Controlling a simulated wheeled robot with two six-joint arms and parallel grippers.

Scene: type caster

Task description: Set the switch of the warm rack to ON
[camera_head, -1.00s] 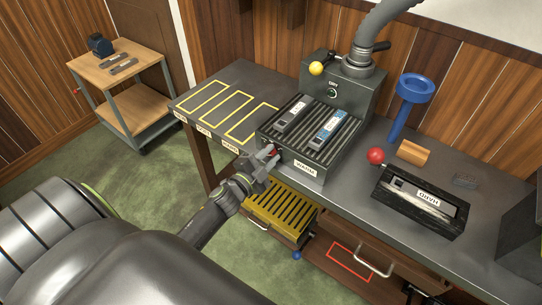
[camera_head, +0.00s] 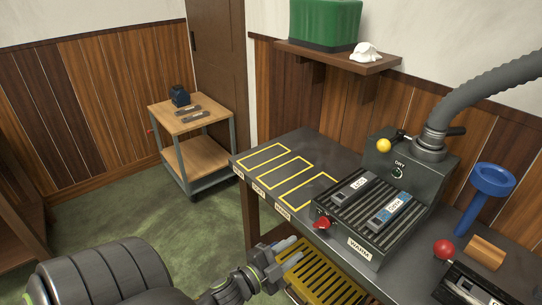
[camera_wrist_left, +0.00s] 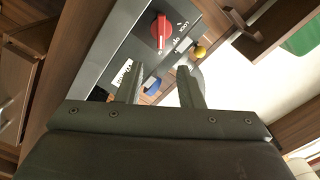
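The warm rack (camera_head: 395,232) is a dark ribbed unit labelled WARM on the bench, with two labelled bars lying on it. Its red switch (camera_head: 323,222) sits at the left end of its front face. My right gripper is out of view.
A yellow slatted rack (camera_head: 325,272) is below the bench edge, close to my left gripper. A red-knobbed black box (camera_head: 465,285) and blue funnel (camera_head: 492,182) are right. Yellow outlined slots (camera_head: 290,180) are empty.

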